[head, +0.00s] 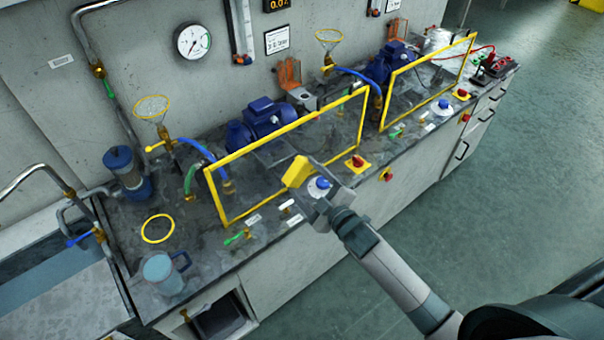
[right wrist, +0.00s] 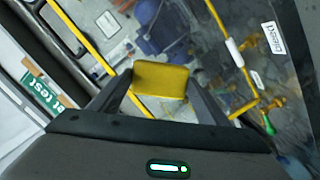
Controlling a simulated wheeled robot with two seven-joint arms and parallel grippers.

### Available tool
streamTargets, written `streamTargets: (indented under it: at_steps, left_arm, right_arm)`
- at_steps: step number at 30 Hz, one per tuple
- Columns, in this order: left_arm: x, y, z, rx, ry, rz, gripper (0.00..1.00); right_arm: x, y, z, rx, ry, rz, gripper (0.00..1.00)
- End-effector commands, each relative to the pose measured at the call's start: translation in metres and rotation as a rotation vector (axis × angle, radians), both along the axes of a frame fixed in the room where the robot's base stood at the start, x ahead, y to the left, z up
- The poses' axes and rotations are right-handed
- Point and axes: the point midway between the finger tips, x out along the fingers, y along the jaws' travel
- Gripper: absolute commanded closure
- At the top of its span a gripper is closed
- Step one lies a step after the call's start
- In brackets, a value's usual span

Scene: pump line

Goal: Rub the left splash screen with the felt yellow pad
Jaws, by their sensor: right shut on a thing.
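The left splash screen (head: 218,190) is a clear pane in a yellow frame, standing upright on the bench in front of a blue pump. The felt yellow pad (head: 297,171) is held by my right gripper (head: 312,180) in front of this screen's right half. In the right wrist view the yellow pad (right wrist: 160,79) sits between both fingers, with yellow frame bars and the pump beyond it. I cannot tell whether the pad touches the pane. My left gripper is not in view.
A second yellow-framed screen (head: 383,110) stands further right. A red knob (head: 357,161), a blue knob (head: 320,185) and green-handled valves sit along the bench front. A clear blue-grey jug (head: 163,273) and a yellow ring (head: 158,228) are at the left end.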

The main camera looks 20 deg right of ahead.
Motion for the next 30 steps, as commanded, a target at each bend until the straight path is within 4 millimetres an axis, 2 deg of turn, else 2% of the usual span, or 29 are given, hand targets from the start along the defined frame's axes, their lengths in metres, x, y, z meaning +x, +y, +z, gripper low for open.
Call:
streamTargets:
  at_steps: [11,24,30]
  left_arm:
    - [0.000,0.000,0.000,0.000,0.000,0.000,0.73]
    - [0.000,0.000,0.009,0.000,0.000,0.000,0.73]
    - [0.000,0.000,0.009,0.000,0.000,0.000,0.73]
  right_arm:
    - [-0.001,-0.001,0.000,0.000,-0.001,-0.001,0.48]
    - [-0.026,-0.010,0.001,0.000,0.000,0.000,0.48]
    - [-0.028,-0.011,0.001,0.000,-0.001,0.000,0.48]
